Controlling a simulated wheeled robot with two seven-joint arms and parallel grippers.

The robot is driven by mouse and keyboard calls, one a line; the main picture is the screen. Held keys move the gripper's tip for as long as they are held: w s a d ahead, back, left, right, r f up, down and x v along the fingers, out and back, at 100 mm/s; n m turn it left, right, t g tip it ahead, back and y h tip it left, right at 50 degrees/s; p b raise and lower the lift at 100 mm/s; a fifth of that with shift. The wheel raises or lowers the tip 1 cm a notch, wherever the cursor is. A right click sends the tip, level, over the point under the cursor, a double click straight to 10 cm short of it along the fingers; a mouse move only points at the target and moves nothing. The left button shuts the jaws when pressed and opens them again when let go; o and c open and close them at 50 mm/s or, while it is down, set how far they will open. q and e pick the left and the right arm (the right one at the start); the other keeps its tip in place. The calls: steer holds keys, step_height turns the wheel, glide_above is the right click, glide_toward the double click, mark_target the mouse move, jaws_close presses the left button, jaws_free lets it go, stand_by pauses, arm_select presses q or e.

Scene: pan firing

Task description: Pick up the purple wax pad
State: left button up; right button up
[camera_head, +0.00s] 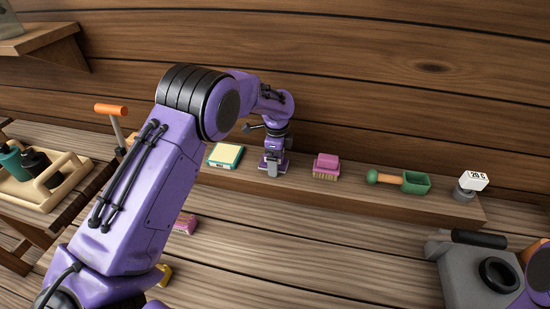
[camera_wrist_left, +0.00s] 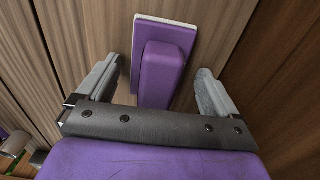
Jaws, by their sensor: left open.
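The purple wax pad (camera_wrist_left: 163,68) shows in the left wrist view as a purple block on a flat purple plate with a pale edge. It lies on the wooden shelf against the back wall. My left gripper (camera_wrist_left: 160,85) is open, with one finger on each side of the block and a gap on both sides. In the head view my left gripper (camera_head: 273,163) points down over the pad (camera_head: 283,169), which it mostly hides.
On the shelf (camera_head: 340,195), a yellow and teal box (camera_head: 226,155) stands left of my gripper. A pink brush (camera_head: 326,166), a green scoop (camera_head: 415,182) and a white-topped gauge (camera_head: 473,182) stand to the right. A tray (camera_head: 72,180) with bottles is at far left.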

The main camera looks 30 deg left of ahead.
arm_select(q)
steer(key=shift+s+r, duration=0.2)
steer(key=shift+s, duration=0.1)
steer(key=c, duration=1.2)
steer(key=shift+w+r, duration=0.15)
steer(key=shift+r, duration=0.1)
step_height(320, 180, up, 2)
steer(key=shift+w+r+b, duration=0.1)
steer(key=shift+r+b, duration=0.15)
steer(key=shift+b, duration=0.25)
steer(key=s+d+r+b, duration=0.3)
steer(key=s+d+r, duration=0.6)
steer(key=s+r, duration=0.1)
steer(key=shift+s+d+b, duration=0.15)
steer(key=shift+d+b, duration=0.25)
